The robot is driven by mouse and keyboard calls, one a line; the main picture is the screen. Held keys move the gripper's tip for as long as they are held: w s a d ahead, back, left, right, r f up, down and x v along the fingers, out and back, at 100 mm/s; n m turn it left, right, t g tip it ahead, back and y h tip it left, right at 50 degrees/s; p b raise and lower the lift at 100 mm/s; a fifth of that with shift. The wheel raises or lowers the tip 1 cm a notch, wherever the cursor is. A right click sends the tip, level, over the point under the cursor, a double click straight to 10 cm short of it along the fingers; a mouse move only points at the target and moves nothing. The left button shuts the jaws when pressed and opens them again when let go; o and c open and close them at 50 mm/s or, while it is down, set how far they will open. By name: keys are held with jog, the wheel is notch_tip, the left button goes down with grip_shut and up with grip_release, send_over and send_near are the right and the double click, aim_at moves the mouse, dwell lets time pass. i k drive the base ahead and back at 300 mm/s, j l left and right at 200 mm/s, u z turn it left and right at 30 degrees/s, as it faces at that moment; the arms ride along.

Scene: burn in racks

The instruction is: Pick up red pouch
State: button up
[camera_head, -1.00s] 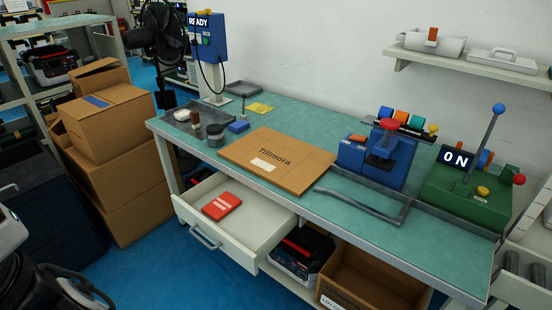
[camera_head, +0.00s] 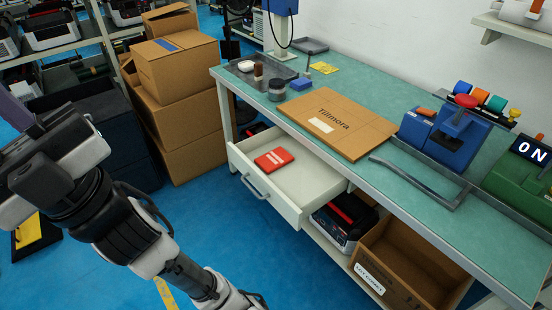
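The red pouch (camera_head: 273,159) lies flat in the open white drawer (camera_head: 312,182) under the workbench, toward the drawer's left side. It is a small red rectangle with a pale label. My arm reaches up from the bottom of the view on the left. My gripper end (camera_head: 40,165) is at the far left, well apart from the drawer and the pouch. The fingers are not clear, so I cannot tell whether it is open or shut.
A cardboard sheet (camera_head: 338,128) lies on the green workbench (camera_head: 440,140). A blue press (camera_head: 445,135) stands to its right. Below the bench are a black-and-red case (camera_head: 343,220) and an open cardboard box (camera_head: 410,262). Stacked boxes (camera_head: 175,65) stand left of the bench. Blue floor is clear before the drawer.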

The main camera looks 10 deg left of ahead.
aim_at(270, 162)
jog(key=i+u, duration=0.35)
jog(key=i+l+u, duration=0.1)
jog(key=u, duration=0.25)
jog(key=i+l+u, duration=0.2)
jog(key=i+u, duration=0.15)
